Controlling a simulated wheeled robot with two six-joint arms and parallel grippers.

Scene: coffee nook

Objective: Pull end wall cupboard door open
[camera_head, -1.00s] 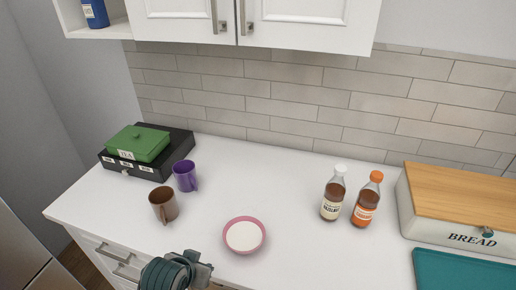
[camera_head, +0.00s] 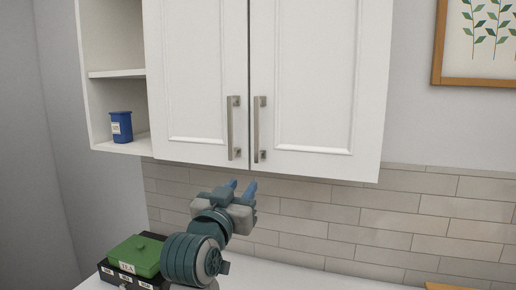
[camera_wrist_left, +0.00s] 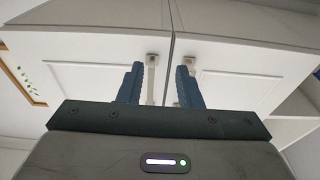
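A white wall cupboard has two shut doors, a left door (camera_head: 197,80) and a right door (camera_head: 310,75). Each has an upright metal bar handle near the middle seam: the left handle (camera_head: 234,128) and the right handle (camera_head: 259,128). My left gripper (camera_head: 242,187) is open and empty, just below the handles in the head view. The upside-down left wrist view shows its fingers (camera_wrist_left: 159,85) apart, with the right door's handle (camera_wrist_left: 151,78) seen between them, not gripped. The left door's handle (camera_wrist_left: 190,66) is partly hidden behind a finger. My right gripper is out of view.
An open shelf (camera_head: 114,75) with a blue canister (camera_head: 121,127) adjoins the cupboard's left side. Below on the counter are a green tea box (camera_head: 138,256) and a black box (camera_head: 112,276). A framed picture (camera_head: 437,70) hangs at right.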

